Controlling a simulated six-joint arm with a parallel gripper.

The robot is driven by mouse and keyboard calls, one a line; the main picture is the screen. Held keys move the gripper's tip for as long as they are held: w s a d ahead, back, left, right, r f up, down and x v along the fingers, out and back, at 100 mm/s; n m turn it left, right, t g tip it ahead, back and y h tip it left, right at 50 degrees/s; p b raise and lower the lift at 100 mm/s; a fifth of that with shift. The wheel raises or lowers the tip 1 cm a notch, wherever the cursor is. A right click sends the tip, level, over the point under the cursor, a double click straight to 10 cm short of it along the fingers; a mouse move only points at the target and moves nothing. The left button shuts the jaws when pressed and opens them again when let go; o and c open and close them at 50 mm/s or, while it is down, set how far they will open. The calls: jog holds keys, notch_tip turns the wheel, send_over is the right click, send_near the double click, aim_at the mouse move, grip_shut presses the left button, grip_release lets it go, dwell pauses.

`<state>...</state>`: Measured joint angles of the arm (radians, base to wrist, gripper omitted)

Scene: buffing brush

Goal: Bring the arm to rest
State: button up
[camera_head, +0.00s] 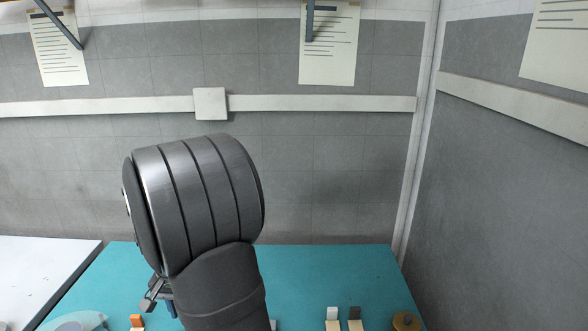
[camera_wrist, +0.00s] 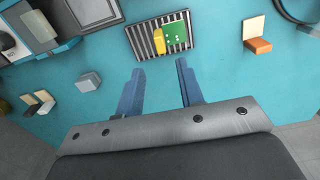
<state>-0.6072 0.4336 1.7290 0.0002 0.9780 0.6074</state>
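My gripper shows in the wrist view (camera_wrist: 160,67) as two blue fingers standing well apart with nothing between them, only bare teal table behind. In the head view my large dark arm joint fills the middle and hides most of the gripper. A small grey and blue part of it (camera_head: 160,297) shows at the joint's lower left, above the teal table (camera_head: 330,270). The gripper appears raised above the table and touches nothing that I can see.
In the wrist view, a dark slatted tray (camera_wrist: 146,49) holds a yellow piece (camera_wrist: 159,41) and a green piece (camera_wrist: 176,32). An orange-and-cream block (camera_wrist: 258,45) and a grey box (camera_wrist: 88,82) stand apart. In the head view, a brass round thing (camera_head: 405,321) sits front right.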

notch_tip(320, 180, down, 8)
jog(key=shift+f, duration=0.15)
jog(key=w+d+r, duration=0.1)
jog(key=d+r, duration=1)
jog(key=d, duration=0.1)
jog(key=w+d+f, duration=0.7)
jog(key=w+d, duration=0.2)
jog(key=w+d+f, duration=0.4)
jog(key=w+d, duration=0.1)
jog(key=shift+w+f, duration=0.15)
jog(key=shift+f, duration=0.2)
jog(key=shift+w+a+f, duration=0.15)
jog(key=shift+w+f, duration=0.1)
jog(key=shift+w+a+r+n, duration=0.1)
jog(key=shift+a+r+n, duration=0.2)
jog(key=shift+a, duration=0.75)
jog(key=shift+w+a+r+n, duration=0.1)
jog(key=shift+a+n, duration=0.35)
jog(key=shift+a, duration=0.55)
jog(key=shift+a+r+n, duration=0.2)
jog(key=shift+a+n, duration=0.15)
jog(key=shift+a, duration=0.7)
